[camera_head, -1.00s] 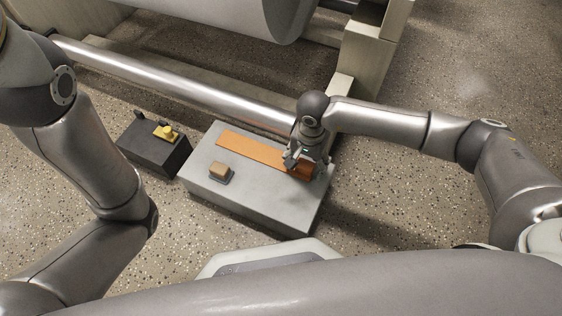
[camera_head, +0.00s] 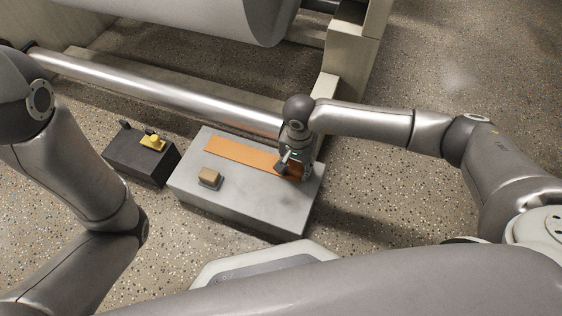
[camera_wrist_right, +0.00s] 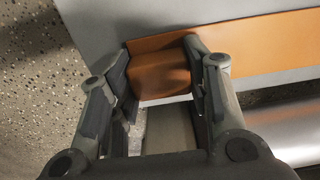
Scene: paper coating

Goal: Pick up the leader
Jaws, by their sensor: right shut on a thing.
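The leader is a flat orange strip (camera_head: 238,152) lying along the far side of a light grey box (camera_head: 250,194). Its right end is under my right gripper (camera_head: 288,166). In the right wrist view, the fingers of that gripper (camera_wrist_right: 158,62) stand on either side of a raised, folded orange end of the leader (camera_wrist_right: 160,72), and are shut on it. The rest of the strip runs off to the right in that view. It seems to lie flat on the box. My left arm shows at the left of the head view, but its gripper is out of frame.
A small tan block on a dark base (camera_head: 209,177) sits on the grey box. A dark box (camera_head: 140,163) with a yellow item (camera_head: 153,142) stands to its left. A long metal roller (camera_head: 150,87) and a large pale roll (camera_head: 190,12) lie behind. Speckled floor is free at right.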

